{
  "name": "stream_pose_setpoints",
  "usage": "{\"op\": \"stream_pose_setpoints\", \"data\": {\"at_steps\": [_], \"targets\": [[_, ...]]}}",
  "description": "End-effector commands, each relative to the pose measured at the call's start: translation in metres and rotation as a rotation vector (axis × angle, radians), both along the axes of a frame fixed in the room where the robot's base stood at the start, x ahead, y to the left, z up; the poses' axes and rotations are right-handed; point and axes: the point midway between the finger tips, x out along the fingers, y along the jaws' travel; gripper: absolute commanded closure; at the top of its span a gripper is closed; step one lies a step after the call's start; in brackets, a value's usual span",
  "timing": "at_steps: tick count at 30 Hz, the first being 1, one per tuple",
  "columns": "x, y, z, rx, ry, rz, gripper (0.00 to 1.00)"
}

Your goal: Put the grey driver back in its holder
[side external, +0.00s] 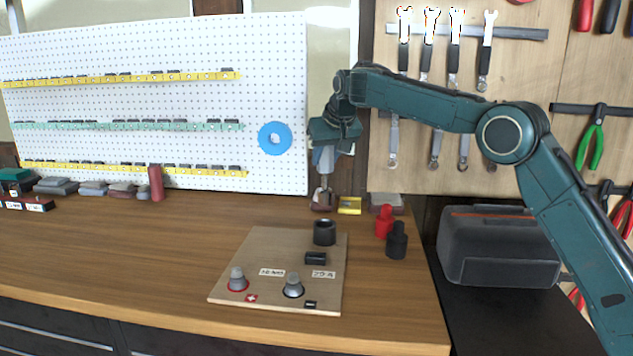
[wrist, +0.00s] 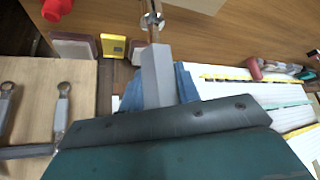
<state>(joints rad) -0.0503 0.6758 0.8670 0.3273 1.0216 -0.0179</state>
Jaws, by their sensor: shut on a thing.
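My gripper (side external: 324,188) points down above the back of the bench, behind the tan board. In the wrist view my gripper (wrist: 151,22) is shut on a slim thing with a shiny end, which I take for the grey driver; the fingers hide much of it. A dark round cup (side external: 324,233), which looks like the holder, stands at the back right of the board (side external: 262,250), in front of and below my gripper. The gripper is apart from it. Two grey knobs, one in a red ring (side external: 238,279) and one in a dark ring (side external: 293,286), sit at the board's front.
A red bottle-like piece (side external: 384,222) and a black one (side external: 397,241) stand right of the board. A yellow block (side external: 349,205) and a brown block (wrist: 72,46) lie near the gripper. A white pegboard (side external: 200,100) rises behind. The bench's left middle is clear.

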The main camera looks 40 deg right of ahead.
Motion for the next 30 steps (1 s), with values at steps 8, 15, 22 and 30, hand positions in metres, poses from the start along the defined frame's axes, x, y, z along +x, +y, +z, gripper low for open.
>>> {"op": "stream_pose_setpoints", "data": {"at_steps": [8, 15, 22, 30], "targets": [[0.000, 0.000, -0.012, 0.000, -0.002, -0.001, 1.00], [0.000, 0.000, -0.028, 0.000, -0.002, -0.001, 1.00], [0.000, 0.000, -0.040, 0.000, -0.002, -0.001, 1.00], [0.000, 0.000, -0.046, 0.001, -0.003, 0.000, 1.00]]}}
